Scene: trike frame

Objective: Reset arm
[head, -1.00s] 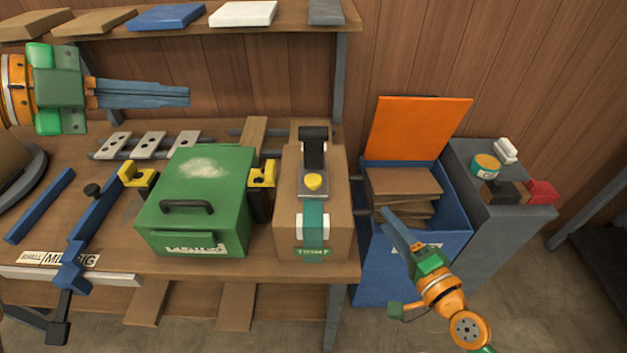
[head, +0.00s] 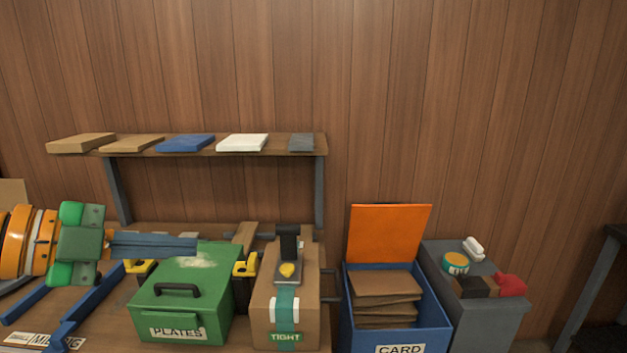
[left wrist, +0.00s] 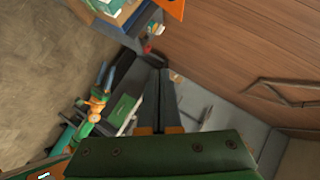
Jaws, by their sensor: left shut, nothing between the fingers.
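My left gripper (head: 196,246) comes in from the left of the head view, its grey-blue fingers shut and empty, pointing right. It hangs in front of the shelf unit and overlaps the top of the green PLATES box (head: 190,318) in the picture. In the left wrist view its fingers (left wrist: 157,72) lie together with nothing between them. My right gripper is outside the head view. An orange and green arm shows at the left of the left wrist view, but I cannot tell its jaw state there.
A brown box with a TIGHT label (head: 262,315) stands beside the green box. A blue CARD bin (head: 425,338) with an orange lid (head: 388,233) holds brown sheets. A grey cabinet (head: 490,318) stands right of it. A shelf (head: 225,150) carries flat pieces. Blue bars (head: 95,300) lie at left.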

